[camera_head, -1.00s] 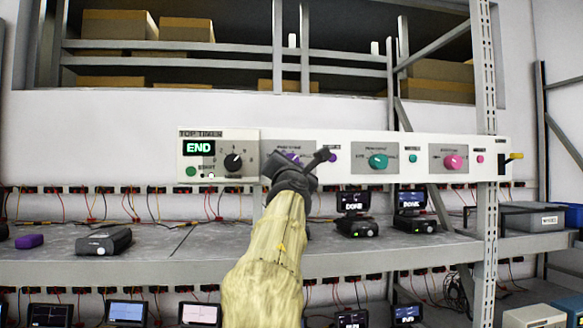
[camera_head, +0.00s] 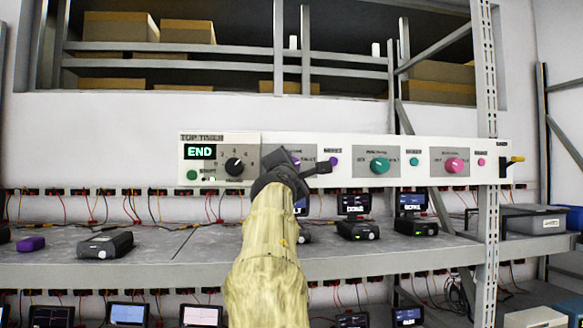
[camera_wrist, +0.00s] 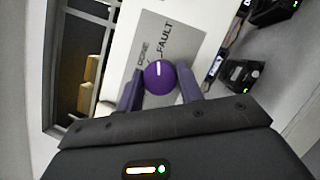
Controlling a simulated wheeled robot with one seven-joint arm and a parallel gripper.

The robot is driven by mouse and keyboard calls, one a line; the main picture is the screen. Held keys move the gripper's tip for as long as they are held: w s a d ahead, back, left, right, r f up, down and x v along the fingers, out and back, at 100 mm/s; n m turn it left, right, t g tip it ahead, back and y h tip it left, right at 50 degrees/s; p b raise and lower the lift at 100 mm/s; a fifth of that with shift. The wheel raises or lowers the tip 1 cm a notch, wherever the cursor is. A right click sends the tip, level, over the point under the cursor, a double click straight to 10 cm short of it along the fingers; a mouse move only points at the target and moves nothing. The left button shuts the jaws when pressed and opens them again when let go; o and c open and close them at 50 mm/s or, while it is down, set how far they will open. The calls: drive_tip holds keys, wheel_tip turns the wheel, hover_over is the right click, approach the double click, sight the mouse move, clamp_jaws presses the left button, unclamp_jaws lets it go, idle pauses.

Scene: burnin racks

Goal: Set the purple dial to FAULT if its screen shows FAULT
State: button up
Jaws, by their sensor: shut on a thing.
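The purple dial (camera_wrist: 158,78) sits on a grey plate between the two fingers of my gripper (camera_wrist: 158,90) in the wrist view. The fingers are shut on it from both sides. Its white mark points up in the picture, near the FAULT tick, with the DONE label to the left. In the head view my gripper (camera_head: 298,162) covers most of the dial. A screen (camera_head: 301,207) below the panel is partly hidden by my arm; only the letters "LT" show at its edge.
On the same white panel are a teal dial (camera_head: 380,166), a pink dial (camera_head: 454,166), small buttons, and a timer (camera_head: 201,152) reading END. Devices with dark screens (camera_head: 355,204) stand on the shelf below. A metal upright (camera_head: 487,220) crosses the panel's right end.

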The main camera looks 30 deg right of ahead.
drive_tip(key=o, duration=1)
drive_tip(key=b+v, duration=1.5)
drive_tip(key=v, duration=0.2)
drive_tip(key=shift+s, duration=0.2)
